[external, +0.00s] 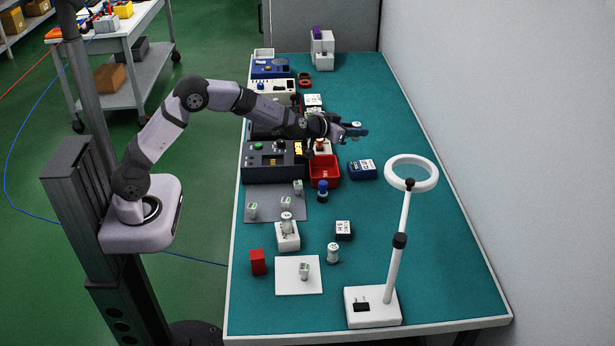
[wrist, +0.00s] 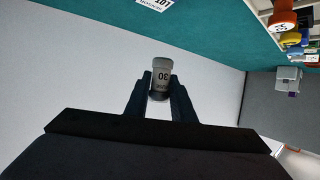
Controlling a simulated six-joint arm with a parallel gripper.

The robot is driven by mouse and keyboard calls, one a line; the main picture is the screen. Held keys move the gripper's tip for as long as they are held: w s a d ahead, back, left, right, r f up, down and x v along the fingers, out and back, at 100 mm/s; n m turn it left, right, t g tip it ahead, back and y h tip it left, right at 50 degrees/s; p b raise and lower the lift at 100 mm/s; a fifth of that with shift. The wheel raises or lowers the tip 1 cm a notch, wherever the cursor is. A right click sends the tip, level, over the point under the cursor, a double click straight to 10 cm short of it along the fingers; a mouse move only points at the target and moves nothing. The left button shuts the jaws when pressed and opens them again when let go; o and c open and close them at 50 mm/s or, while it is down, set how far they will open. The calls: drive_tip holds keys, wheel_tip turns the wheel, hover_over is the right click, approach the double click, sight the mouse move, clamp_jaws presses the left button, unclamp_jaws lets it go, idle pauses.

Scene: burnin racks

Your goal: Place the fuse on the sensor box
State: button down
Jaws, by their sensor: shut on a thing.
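My gripper (external: 355,131) is shut on the fuse (wrist: 160,78), a small grey cylinder marked 30. In the wrist view the fuse stands between the two dark fingers (wrist: 160,92). In the external view they are high over the bench, and the fuse is too small to make out well. A dark blue box (external: 363,169) with a white label stands on the bench right of the red bin, below my gripper; it may be the sensor box. A white printed label (wrist: 154,4) shows cut off at the top of the wrist view; its small lettering is hard to read.
The red bin (external: 324,184) and a dark control panel (external: 262,176) stand left of the blue box. A black labelled box (external: 343,229) and a ring lamp (external: 412,188) are nearer the front. The teal bench (external: 400,120) is clear to the right.

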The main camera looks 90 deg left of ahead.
sight(353, 165)
drive_tip(key=shift+f+b, duration=0.4)
drive_tip(key=shift+f, duration=4.6)
drive_tip(key=shift+f, duration=0.15)
drive_tip(key=c, duration=1.5)
unclamp_jaws()
drive_tip(key=shift+r, duration=0.25)
drive_tip(key=b+v, duration=0.2)
drive_tip(key=v, duration=1)
